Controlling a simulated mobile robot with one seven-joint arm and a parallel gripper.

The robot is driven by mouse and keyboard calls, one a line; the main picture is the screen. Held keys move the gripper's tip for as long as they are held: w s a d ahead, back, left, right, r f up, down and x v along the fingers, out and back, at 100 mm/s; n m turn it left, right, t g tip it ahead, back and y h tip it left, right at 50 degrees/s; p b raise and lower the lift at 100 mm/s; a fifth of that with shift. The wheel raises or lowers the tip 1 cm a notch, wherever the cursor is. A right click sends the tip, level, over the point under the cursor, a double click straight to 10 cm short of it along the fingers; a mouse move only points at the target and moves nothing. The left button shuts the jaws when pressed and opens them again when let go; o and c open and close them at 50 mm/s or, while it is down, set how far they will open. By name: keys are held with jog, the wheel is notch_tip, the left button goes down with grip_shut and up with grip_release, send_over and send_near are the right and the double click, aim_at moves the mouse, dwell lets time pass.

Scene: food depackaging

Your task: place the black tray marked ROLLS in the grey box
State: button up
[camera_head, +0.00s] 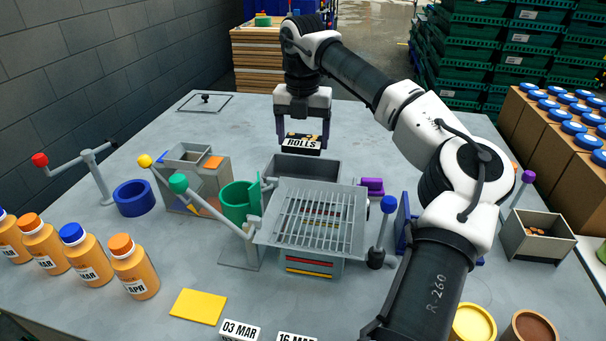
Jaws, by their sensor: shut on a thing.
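The black tray marked ROLLS (301,144) hangs in my gripper (303,132), its white label facing me. My gripper is shut on the tray and points down. A grey open box (302,167) stands just below and in front of the tray, behind the slotted grey grate. The tray appears above the box's far edge; how far above it is I cannot tell. The lower front of the box is hidden by the grate.
A grey grate (315,215) on a stand fills the middle. A green cup (240,205) and levers with coloured knobs stand left of it. Orange bottles (133,266) line the front left. A small grey bin (536,238) stands at right. The table's back left is mostly clear.

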notch_tip(320, 180, down, 11)
jog(key=shift+p, duration=0.75)
jog(key=shift+f, duration=0.15)
jog(key=o, duration=1.1)
notch_tip(320, 180, up, 12)
jog(key=shift+s+r+b, duration=0.1)
jog(key=shift+r+b, duration=0.1)
jog(key=shift+b, duration=0.7)
